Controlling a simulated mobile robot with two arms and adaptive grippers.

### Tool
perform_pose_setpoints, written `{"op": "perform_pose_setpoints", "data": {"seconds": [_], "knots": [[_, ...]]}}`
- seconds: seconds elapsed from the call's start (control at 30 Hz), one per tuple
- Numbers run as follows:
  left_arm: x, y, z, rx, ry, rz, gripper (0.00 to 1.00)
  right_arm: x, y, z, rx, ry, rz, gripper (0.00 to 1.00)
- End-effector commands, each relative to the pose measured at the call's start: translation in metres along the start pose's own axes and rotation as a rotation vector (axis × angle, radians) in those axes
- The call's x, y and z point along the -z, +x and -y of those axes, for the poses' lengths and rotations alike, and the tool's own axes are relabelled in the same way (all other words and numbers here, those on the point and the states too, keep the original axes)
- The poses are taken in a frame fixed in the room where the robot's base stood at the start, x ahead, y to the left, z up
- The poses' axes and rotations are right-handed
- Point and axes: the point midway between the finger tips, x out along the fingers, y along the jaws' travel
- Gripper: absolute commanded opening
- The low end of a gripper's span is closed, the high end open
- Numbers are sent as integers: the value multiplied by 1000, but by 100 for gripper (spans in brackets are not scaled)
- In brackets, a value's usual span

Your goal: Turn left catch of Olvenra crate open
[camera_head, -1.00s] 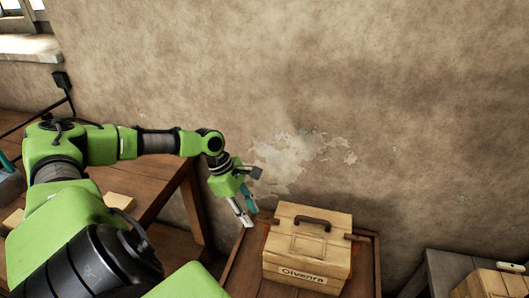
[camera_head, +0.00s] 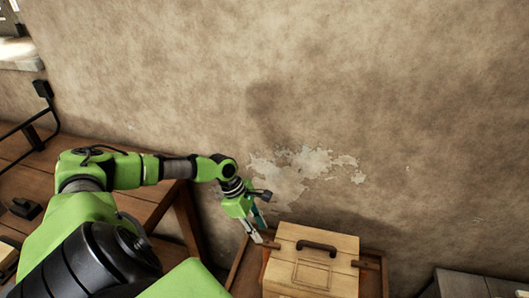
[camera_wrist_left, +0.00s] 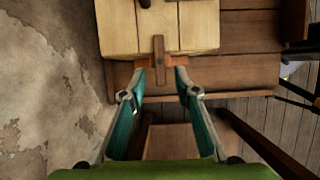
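The Olvenra crate (camera_head: 338,275) is a light wooden box with a dark handle on its lid, at the lower right of the head view. Its lid edge also shows at the top of the left wrist view (camera_wrist_left: 200,30). The left catch (camera_wrist_left: 158,60) is a short brown wooden bar. It lies across the lid edge and an orange-brown block, pointing outward from the crate. My left gripper (camera_wrist_left: 164,80) is open, with one fingertip on each side of the catch's outer end. I cannot tell whether either finger touches it. In the head view the gripper (camera_head: 256,236) is at the crate's left side.
The crate stands on a brown wooden table (camera_wrist_left: 245,75). A right catch (camera_head: 367,265) sits on the crate's other side. A plaster wall (camera_head: 400,120) rises close behind. Another wooden table (camera_head: 150,205) is at left, and a grey surface (camera_head: 465,285) at lower right.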

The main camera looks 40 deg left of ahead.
Motion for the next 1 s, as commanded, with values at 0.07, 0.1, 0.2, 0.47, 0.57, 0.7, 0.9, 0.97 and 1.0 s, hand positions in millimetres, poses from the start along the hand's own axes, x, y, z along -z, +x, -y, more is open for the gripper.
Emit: {"op": "perform_pose_setpoints", "data": {"seconds": [0.07, 0.1, 0.2, 0.47, 0.57, 0.7, 0.9, 0.97, 1.0], "knots": [[-1, 16, 0, 1, -2, 4, 29, 0, -1, 0, 0, 0, 0, 40], [-1, 23, 0, 0, -1, 3, 29, 0, -1, 0, 0, 0, 0, 40], [-1, 37, 0, 0, -2, 2, 29, 0, -1, 0, 0, 0, 0, 40], [0, 53, 0, -1, -1, 0, 29, 0, -1, 0, 0, 0, 0, 40], [0, 53, 0, -1, 0, 0, 29, 0, -1, 0, 0, 0, 0, 40], [0, 53, 0, -1, 0, 0, 27, 0, -1, 0, 0, 0, 0, 40], [0, 53, 0, -1, -1, 0, 0, 0, -1, 0, 0, 1, -1, 40], [0, 53, 0, -1, 0, 0, 0, 0, -1, 0, 0, 1, -1, 40], [0, 52, 0, -1, 0, 0, 0, 1, -1, 0, 0, 0, -1, 40]]}}
